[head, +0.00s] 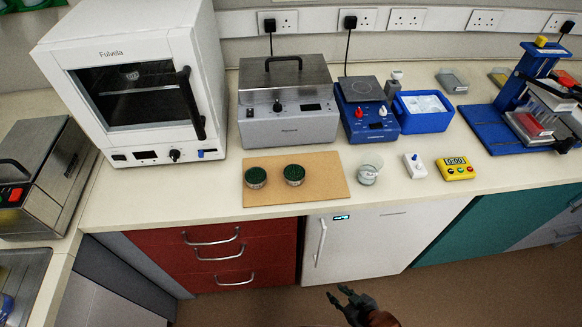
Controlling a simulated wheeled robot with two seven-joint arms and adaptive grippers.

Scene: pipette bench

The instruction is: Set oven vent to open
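The white oven (190,60) stands on the bench at the left, with its dark-windowed door shut and a black vertical handle on the right of the door. Its lower front panel has a small dark display, a black knob (175,155) and a small blue control (203,153) at the right. I cannot tell which of these is the vent, or how it is set. My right gripper (336,291) is at the bottom of the head view, low in front of the white under-bench unit and well away from the oven. Its fingers look apart and empty. My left gripper is not in view.
A grey lidded bath (286,115) stands right of the oven. A tan board (325,178) with two dark green-topped pots lies in front. A blue hotplate (368,120), blue tray (424,122) and yellow timer (456,172) are further right. The bench strip before the oven is clear.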

